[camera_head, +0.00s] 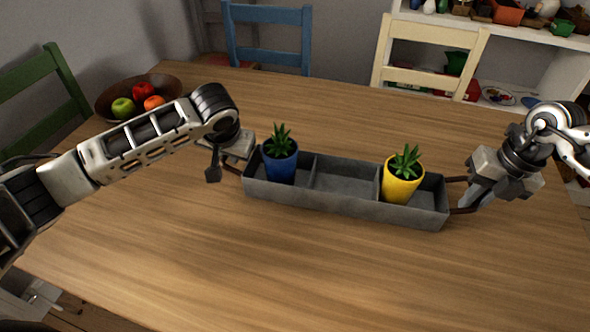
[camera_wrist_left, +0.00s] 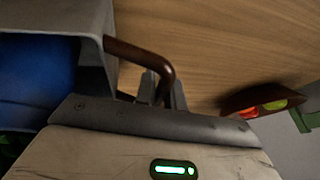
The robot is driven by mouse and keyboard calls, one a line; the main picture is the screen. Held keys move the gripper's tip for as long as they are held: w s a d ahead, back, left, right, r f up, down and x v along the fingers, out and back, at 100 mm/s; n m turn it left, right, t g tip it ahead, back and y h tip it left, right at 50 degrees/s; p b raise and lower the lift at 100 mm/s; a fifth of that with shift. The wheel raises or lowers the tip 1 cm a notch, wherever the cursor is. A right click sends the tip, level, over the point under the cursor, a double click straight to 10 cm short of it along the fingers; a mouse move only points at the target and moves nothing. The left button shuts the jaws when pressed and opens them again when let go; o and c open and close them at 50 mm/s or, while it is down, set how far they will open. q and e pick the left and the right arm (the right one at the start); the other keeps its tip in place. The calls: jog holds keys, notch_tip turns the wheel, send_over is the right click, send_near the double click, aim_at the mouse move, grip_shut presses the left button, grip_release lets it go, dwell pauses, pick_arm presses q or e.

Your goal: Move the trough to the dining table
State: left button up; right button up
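The trough (camera_head: 340,203) is a long grey box with compartments and a brown handle at each end. It is at the middle of the wooden dining table (camera_head: 250,265), roughly level; I cannot tell if its underside touches the top. A blue pot with a plant (camera_head: 280,164) stands in its left compartment, a yellow one (camera_head: 402,184) in its right. My left gripper (camera_head: 222,168) has its fingers on both sides of the left handle (camera_wrist_left: 158,62), shut on it. My right gripper (camera_head: 474,194) is at the right handle and appears shut on it; the fingers hide part of the grip.
A brown bowl of fruit (camera_head: 173,89) stands at the table's back left. A green chair (camera_head: 42,95), a blue chair (camera_head: 268,35) and a cream chair (camera_head: 430,57) stand around the table. A white shelf (camera_head: 545,38) is behind. The front of the table is clear.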

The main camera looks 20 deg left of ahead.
pick_arm(q)
jog(key=o, duration=0.4)
jog(key=shift+r, duration=0.1)
pick_arm(e)
jog(key=o, duration=0.4)
pick_arm(q)
jog(key=v, duration=1.2)
pick_arm(e)
jog(key=shift+r, duration=0.1)
jog(key=r, duration=0.4)
jog(key=d+r, duration=0.1)
jog(key=r, duration=0.2)
jog(key=d+r, duration=0.1)
jog(key=r, duration=0.3)
jog(key=shift+d+r, duration=0.15)
jog(key=shift+r, duration=0.2)
